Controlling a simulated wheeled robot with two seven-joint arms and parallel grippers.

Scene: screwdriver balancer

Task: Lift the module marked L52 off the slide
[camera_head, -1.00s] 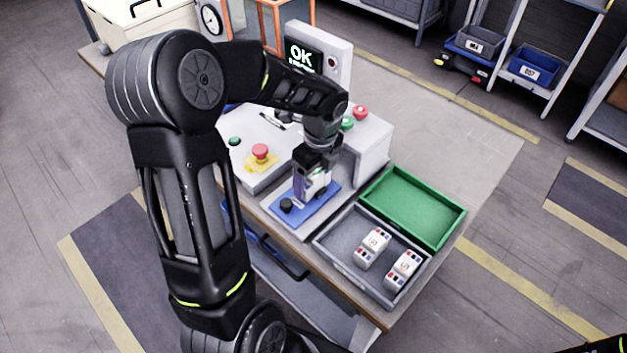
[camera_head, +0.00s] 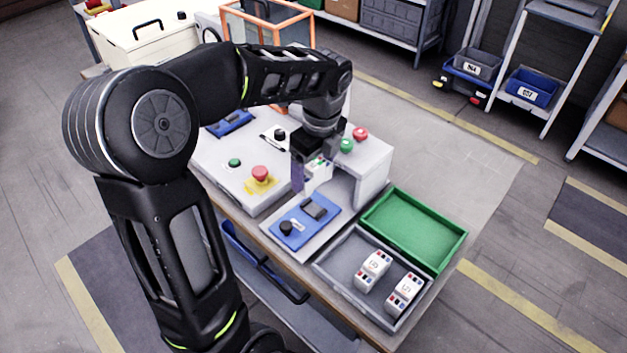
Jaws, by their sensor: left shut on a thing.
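My left gripper (camera_head: 309,172) is shut on a white module (camera_head: 319,175) with small coloured terminals. It holds the module in the air above the blue slide (camera_head: 290,232), apart from it. The gripper's finger hides part of the module, and I cannot read its marking. The slide lies on a grey plate and bears a black knob and a bare dark raised seat (camera_head: 314,208). My right gripper is out of view.
A grey tray (camera_head: 335,262) at the front right holds two white modules (camera_head: 374,268). An empty green tray (camera_head: 414,228) lies behind it. A grey box with green and red buttons (camera_head: 361,133) stands close behind the gripper. A red stop button (camera_head: 260,173) is to the left.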

